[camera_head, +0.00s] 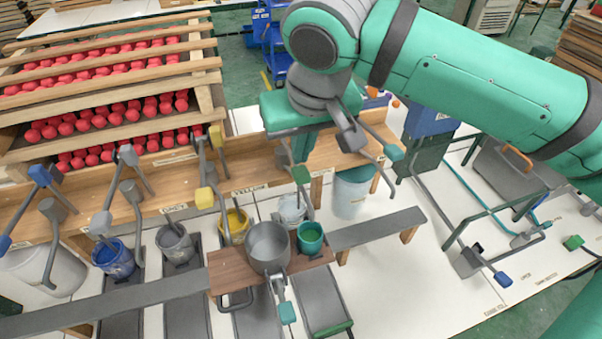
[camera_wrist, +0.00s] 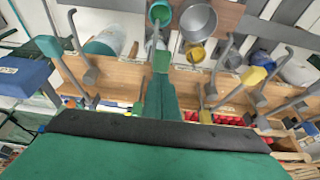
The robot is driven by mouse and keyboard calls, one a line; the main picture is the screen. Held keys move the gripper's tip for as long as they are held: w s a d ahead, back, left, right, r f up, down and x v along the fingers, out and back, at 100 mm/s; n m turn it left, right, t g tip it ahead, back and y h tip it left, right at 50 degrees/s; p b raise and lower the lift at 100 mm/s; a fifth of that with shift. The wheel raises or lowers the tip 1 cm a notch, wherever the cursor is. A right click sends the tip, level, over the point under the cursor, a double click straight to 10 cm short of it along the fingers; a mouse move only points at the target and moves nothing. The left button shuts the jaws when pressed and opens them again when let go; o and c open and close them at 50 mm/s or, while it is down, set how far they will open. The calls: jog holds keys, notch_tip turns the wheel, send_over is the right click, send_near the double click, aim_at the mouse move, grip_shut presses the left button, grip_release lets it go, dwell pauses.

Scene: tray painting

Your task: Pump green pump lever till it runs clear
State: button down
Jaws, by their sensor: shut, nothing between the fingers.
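The green pump lever (camera_head: 300,174) has a green block at its tip and a grey rod, and stands at the wooden pump rail behind the green cup. My gripper (camera_head: 300,155) is shut and empty, pointing down just above and behind this lever's tip. In the wrist view the green tip (camera_wrist: 161,61) lies right at the end of my shut fingers (camera_wrist: 162,80); I cannot tell whether they touch. The lever's spout is not clearly visible.
Yellow (camera_head: 204,197) and grey levers stand left of my gripper, and a teal-tipped lever (camera_head: 393,152) stands right. Blue (camera_head: 113,260), grey and yellow (camera_head: 234,227) buckets line the rail. A rack of red balls (camera_head: 120,112) is behind.

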jog(key=shift+f, duration=4.75)
jog(key=shift+r, duration=5.1)
jog(key=shift+d, duration=0.1)
